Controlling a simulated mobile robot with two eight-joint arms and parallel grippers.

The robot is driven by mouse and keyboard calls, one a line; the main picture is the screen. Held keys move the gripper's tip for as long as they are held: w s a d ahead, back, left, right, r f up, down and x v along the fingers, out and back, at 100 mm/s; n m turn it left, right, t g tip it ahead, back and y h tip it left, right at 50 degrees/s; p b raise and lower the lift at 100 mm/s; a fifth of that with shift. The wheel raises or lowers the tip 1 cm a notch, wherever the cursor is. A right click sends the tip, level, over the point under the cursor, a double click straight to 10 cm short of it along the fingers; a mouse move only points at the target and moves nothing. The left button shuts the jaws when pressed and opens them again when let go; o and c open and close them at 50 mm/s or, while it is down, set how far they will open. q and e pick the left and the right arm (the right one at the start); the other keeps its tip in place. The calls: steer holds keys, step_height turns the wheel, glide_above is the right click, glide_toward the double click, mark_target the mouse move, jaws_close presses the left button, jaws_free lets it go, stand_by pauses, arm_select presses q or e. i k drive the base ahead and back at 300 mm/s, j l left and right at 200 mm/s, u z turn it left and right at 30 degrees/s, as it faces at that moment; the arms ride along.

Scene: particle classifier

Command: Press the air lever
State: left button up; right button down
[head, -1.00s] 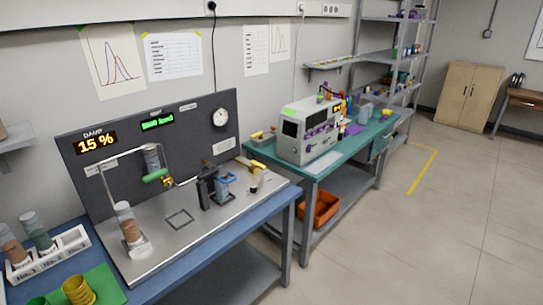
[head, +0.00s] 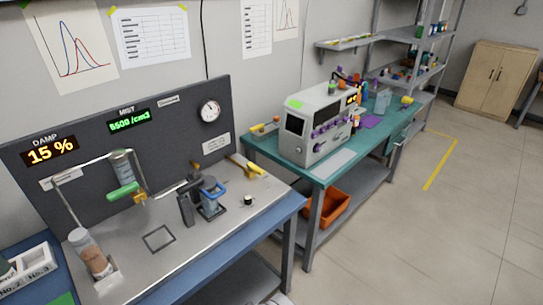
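On the steel-topped bench station stands a grey panel (head: 60,160) with a DAMP display (head: 50,151) reading 15 % and a green MIST display (head: 128,121) that seems to read 5500 /cm3. A yellow-handled lever (head: 250,168) lies at the back right of the plate. A green handle (head: 123,192) sits below a clear cylinder (head: 121,165) on the panel. A black upright block (head: 186,208) stands beside a blue-framed device (head: 211,195). I cannot tell which part is the air lever. Neither gripper is in view.
A tilted tube (head: 89,251) with brown contents stands at the front left, near a white rack (head: 30,268). A round gauge (head: 210,111) is on the panel. A teal bench (head: 280,158) with a grey instrument (head: 318,125) stands behind right. The floor (head: 430,225) at right is clear.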

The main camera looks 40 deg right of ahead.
mark_target(250, 166)
steer(key=i+l, duration=0.2)
steer(key=l, duration=0.2)
steer(key=i+l, duration=0.2)
steer(key=l, duration=0.25)
steer(key=i+l, duration=0.25)
steer(key=l, duration=0.15)
steer(key=i+l, duration=0.2)
steer(key=l, duration=0.25)
steer(key=z, duration=0.05)
